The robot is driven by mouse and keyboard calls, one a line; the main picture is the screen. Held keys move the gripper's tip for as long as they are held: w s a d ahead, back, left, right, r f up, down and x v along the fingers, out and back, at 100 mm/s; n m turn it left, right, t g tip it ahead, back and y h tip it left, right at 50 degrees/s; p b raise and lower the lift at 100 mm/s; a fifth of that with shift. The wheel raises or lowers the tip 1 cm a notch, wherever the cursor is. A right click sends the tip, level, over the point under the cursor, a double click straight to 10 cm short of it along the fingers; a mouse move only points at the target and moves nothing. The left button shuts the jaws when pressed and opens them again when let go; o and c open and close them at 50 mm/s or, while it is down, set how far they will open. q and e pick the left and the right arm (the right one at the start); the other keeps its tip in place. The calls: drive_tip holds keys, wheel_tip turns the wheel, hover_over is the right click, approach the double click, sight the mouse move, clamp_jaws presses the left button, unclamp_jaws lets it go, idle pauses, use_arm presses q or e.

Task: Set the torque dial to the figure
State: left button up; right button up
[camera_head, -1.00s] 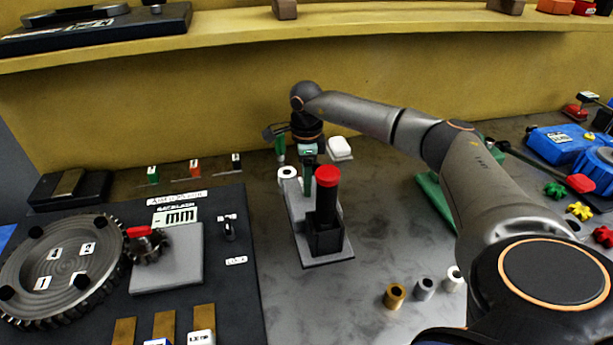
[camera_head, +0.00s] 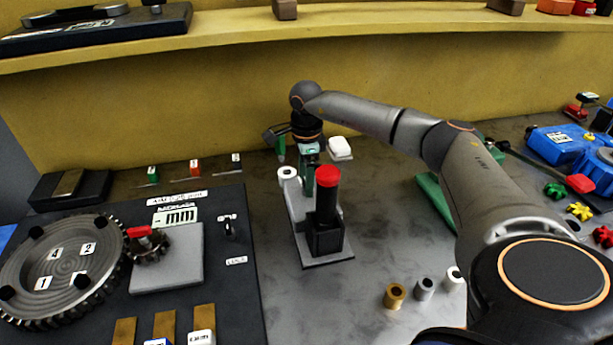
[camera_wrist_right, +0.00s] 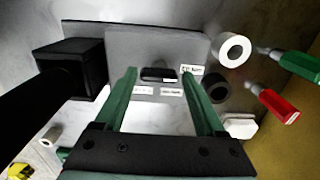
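A grey fixture stands mid-bench, with a black block and a black post with a red cap (camera_head: 327,177) at its near end. My right gripper (camera_head: 308,180) points down over the fixture's far end. In the right wrist view my right gripper (camera_wrist_right: 161,72) is open, its two green fingers apart. Between the fingertips lies a small dark rounded part (camera_wrist_right: 159,75) on the grey housing (camera_wrist_right: 150,45), perhaps the torque dial; I see no clear gap or contact. White labels sit around it, too small to read. My left gripper is not in view.
A white ring-shaped part (camera_head: 288,174) stands left of the gripper and a white block (camera_head: 339,147) to its right. A large gear (camera_head: 62,268) lies on a dark board at left. Several small bushings (camera_head: 395,295) stand front right.

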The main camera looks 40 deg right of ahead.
drive_tip(key=shift+o, duration=1.1)
wheel_tip(320, 180, up, 12)
drive_tip(key=b, duration=0.1)
drive_tip(key=shift+r, duration=0.25)
drive_tip(key=shift+s+f, duration=0.1)
